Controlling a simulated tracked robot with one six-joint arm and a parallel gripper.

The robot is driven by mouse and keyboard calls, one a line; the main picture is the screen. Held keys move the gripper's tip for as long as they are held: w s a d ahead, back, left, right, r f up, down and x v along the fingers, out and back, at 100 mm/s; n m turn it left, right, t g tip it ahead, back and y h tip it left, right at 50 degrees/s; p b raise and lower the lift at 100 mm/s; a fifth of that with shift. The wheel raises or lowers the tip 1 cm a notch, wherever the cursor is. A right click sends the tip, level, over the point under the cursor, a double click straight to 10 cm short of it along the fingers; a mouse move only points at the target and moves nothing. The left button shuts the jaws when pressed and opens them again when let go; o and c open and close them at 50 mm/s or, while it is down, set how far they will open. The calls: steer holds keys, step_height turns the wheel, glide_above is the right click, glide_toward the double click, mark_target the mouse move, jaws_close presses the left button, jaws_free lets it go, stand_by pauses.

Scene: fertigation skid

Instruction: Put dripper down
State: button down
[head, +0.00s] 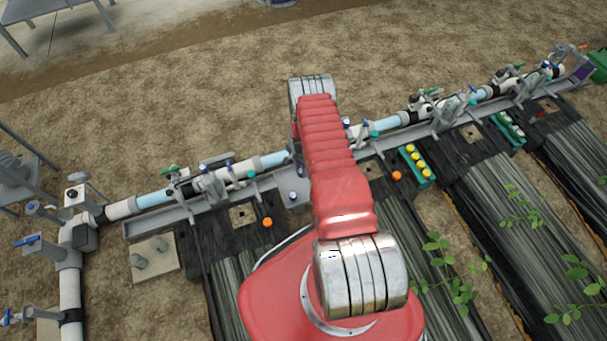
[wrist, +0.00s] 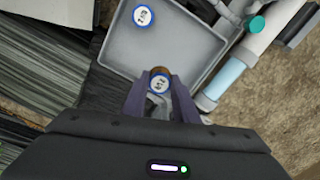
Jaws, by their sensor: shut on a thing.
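My gripper (wrist: 160,100) is shut on a dripper (wrist: 160,82) with a round blue-rimmed top, a white numbered label and a brownish side. The held dripper is over the lower edge of a grey tray (wrist: 183,45) in the wrist view; I cannot tell whether it touches the tray. A second dripper (wrist: 143,15) with a blue rim and white label stands in the tray, toward its upper left. In the head view my red arm covers the gripper and the held dripper.
Pale blue and white pipe (wrist: 231,75) with a teal cap (wrist: 257,24) runs beside the tray. In the head view, a green rack with yellow caps (head: 417,166) stands right of my arm. Orange caps (head: 267,222) lie on black-covered beds. Bare soil lies beyond the pipe line.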

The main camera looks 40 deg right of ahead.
steer(key=shift+f, duration=0.4)
steer(key=shift+f, duration=0.1)
steer(key=shift+f, duration=1.95)
steer(key=shift+f, duration=0.1)
steer(key=c, duration=1.4)
jaws_free()
steer(key=shift+r, duration=6.1)
